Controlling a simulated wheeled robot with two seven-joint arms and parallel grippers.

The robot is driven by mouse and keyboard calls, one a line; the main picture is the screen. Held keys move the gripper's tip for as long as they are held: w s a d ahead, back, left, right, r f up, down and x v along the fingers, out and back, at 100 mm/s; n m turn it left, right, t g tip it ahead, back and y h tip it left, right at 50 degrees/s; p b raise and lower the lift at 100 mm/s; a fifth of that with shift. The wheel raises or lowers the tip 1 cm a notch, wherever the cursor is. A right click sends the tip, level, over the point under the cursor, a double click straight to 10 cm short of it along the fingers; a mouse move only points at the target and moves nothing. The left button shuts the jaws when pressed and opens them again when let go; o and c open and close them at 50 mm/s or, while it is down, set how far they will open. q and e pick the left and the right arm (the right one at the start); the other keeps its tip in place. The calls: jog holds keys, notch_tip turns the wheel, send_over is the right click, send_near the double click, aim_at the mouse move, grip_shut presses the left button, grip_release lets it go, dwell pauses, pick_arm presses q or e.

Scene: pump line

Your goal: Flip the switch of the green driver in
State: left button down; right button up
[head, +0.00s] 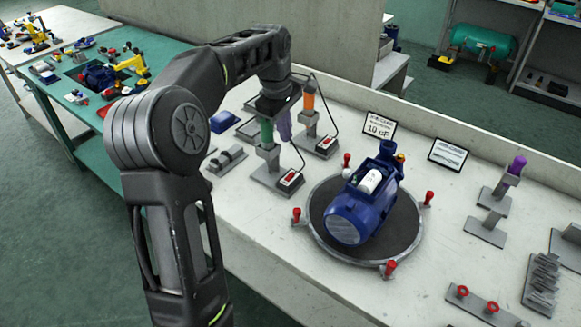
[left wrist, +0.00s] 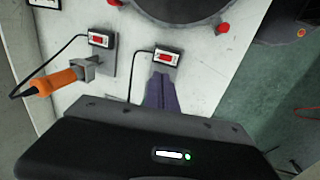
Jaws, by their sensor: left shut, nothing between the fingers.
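The green driver (head: 266,130) stands upright in a grey holder, partly hidden by my left gripper. Its switch box (head: 290,181), white with a red rocker, sits on the base in front; it also shows in the left wrist view (left wrist: 167,56). I cannot tell which way the rocker is tilted. My left gripper (head: 285,137) has purple fingers, shut and empty, pointing down beside the green driver, above and behind the switch box. In the left wrist view the fingertips (left wrist: 162,78) appear just below the box. The green driver is hidden there. My right gripper is not in view.
An orange driver (head: 309,101) with its own switch box (head: 327,144) stands close behind. A blue motor (head: 362,205) rests on a round turntable (head: 410,240) with red clamps to the right. A grey block (head: 226,160) lies to the left.

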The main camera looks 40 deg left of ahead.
aim_at(292, 173)
pick_arm(q)
jog(key=w+f, duration=0.1)
jog(key=f, duration=0.3)
jog(key=f+p, duration=0.1)
jog(key=f, duration=0.4)
jog(key=w+f+p, duration=0.1)
jog(key=f, duration=0.3)
jog(key=shift+w+f, duration=0.3)
jog(key=shift+f, duration=0.05)
jog(key=shift+w+f+g+p, duration=0.1)
jog(key=shift+g+p, duration=0.2)
jog(key=shift+p, duration=0.15)
jog(key=shift+f, duration=0.15)
